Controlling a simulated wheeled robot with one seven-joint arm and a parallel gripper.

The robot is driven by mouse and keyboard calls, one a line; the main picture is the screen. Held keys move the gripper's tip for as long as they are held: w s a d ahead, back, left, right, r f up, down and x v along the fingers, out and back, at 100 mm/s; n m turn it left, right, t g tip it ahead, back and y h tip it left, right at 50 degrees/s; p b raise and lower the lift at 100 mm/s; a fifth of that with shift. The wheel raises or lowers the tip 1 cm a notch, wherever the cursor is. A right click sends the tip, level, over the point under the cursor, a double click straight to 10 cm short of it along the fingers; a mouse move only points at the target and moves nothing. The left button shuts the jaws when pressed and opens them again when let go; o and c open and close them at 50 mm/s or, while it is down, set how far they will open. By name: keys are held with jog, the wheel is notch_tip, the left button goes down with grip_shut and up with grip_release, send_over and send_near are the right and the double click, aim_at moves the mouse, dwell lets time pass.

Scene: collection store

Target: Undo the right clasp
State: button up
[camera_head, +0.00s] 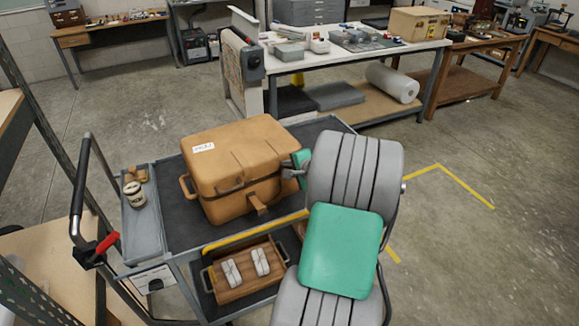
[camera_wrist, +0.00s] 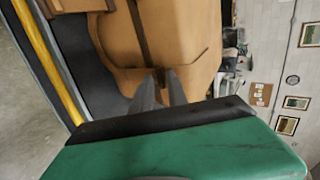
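The tan case (camera_head: 235,150) stands closed on the cart's top shelf, with a white label on its lid. One brown clasp strap (camera_head: 257,204) hangs at its front, left of my gripper. The right clasp is hidden by my arm in the head view. In the wrist view the case (camera_wrist: 180,30) fills the upper middle, and a small brown tab (camera_wrist: 161,76), perhaps the right clasp, shows between my fingertips. My gripper (camera_wrist: 160,80) has its two grey fingers a narrow gap apart, tips at the case. I cannot tell whether they press on the tab.
The grey cart (camera_head: 145,225) carries a small jar (camera_head: 134,193) on its left tray. A wooden tray (camera_head: 235,291) with two pale wrapped pieces lies on the lower shelf. A white worktable (camera_head: 345,62) stands behind. The floor at the right is clear.

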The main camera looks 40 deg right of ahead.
grip_shut()
dwell(1.4)
